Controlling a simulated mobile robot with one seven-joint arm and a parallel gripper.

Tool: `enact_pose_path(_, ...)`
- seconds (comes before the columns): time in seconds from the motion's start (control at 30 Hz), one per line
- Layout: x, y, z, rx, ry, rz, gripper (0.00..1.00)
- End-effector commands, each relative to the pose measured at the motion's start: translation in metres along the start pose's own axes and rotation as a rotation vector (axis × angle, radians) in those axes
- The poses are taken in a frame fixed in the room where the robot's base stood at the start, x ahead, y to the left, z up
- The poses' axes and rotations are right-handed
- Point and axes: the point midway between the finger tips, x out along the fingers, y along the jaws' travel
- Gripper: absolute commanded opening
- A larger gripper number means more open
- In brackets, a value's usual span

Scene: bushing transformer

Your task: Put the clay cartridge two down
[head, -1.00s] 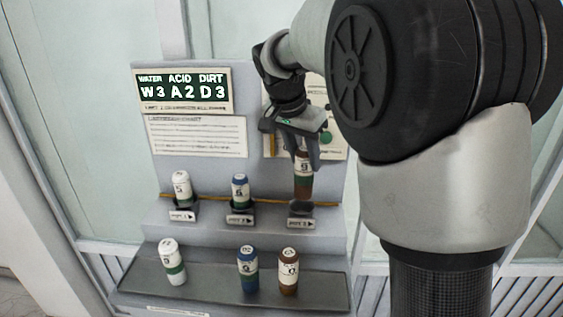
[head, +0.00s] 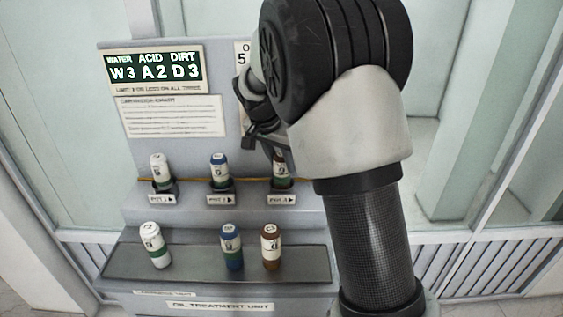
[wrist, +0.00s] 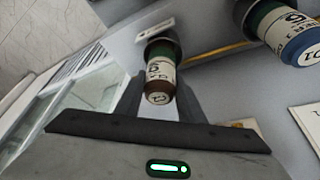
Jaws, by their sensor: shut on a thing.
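A brown-capped cartridge with a white label and green band (head: 281,170) stands upright at the right-hand port of the upper shelf. In the wrist view the same cartridge (wrist: 159,75) is between the fingers of my gripper (wrist: 160,88), which is shut on it. Its lower end meets the dark port ring; how deep it sits cannot be told. In the head view my arm hides most of the gripper. Another brown cartridge (head: 270,246) stands on the lower tray (head: 190,262).
A white cartridge (head: 161,172) and a blue one (head: 220,171) stand in the other upper ports. A white cartridge (head: 154,245) and a blue one (head: 231,247) stand on the lower tray. The sign (head: 155,72) reads W3 A2 D3.

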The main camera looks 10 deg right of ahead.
Motion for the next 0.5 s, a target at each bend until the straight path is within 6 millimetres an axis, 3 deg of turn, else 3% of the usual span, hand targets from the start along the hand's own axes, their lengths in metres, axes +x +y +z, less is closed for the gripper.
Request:
enact_pose_path(0.43, 0.0106, -0.0025, 0.0003, 0.001, 0.001, -0.001, 0.03)
enact_pose_path(0.47, 0.0097, -0.0024, 0.0002, 0.001, 0.001, -0.001, 0.38)
enact_pose_path(0.5, 0.0092, -0.0024, -0.0001, 0.001, 0.001, -0.001, 0.45)
